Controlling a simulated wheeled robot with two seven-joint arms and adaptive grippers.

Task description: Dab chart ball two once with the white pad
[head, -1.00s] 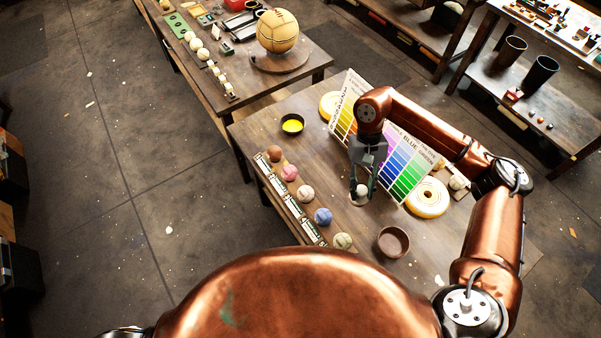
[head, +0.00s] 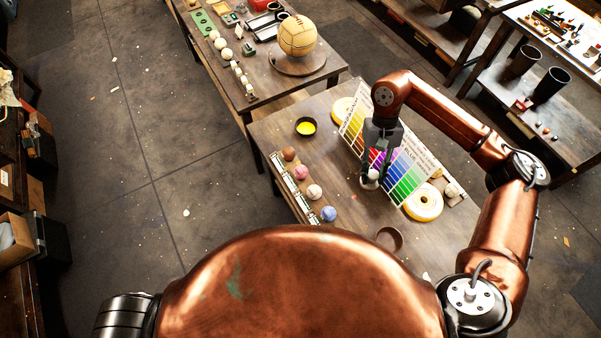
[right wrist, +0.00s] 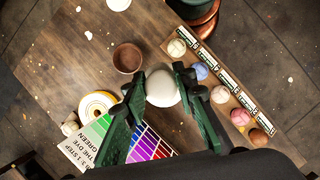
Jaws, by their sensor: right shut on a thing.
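The white pad (right wrist: 162,88) is a rounded white piece between the fingertips of my right gripper (right wrist: 163,86) in the right wrist view. My right gripper (head: 371,172) is shut on it, low over the table in front of the colour chart. Beside it a row of balls lies along a labelled strip: brown (head: 289,154), pink (head: 301,171), cream (head: 314,191) and blue (head: 328,213). Another cream ball (right wrist: 176,47) shows in the right wrist view; my body hides it in the head view. The labels are too small to read. My left gripper is out of view.
A dark dish of yellow (head: 306,127), a brown bowl (head: 389,238) and a yellow-white ring (head: 424,203) stand on the table. The tabletop between strip and gripper is clear.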

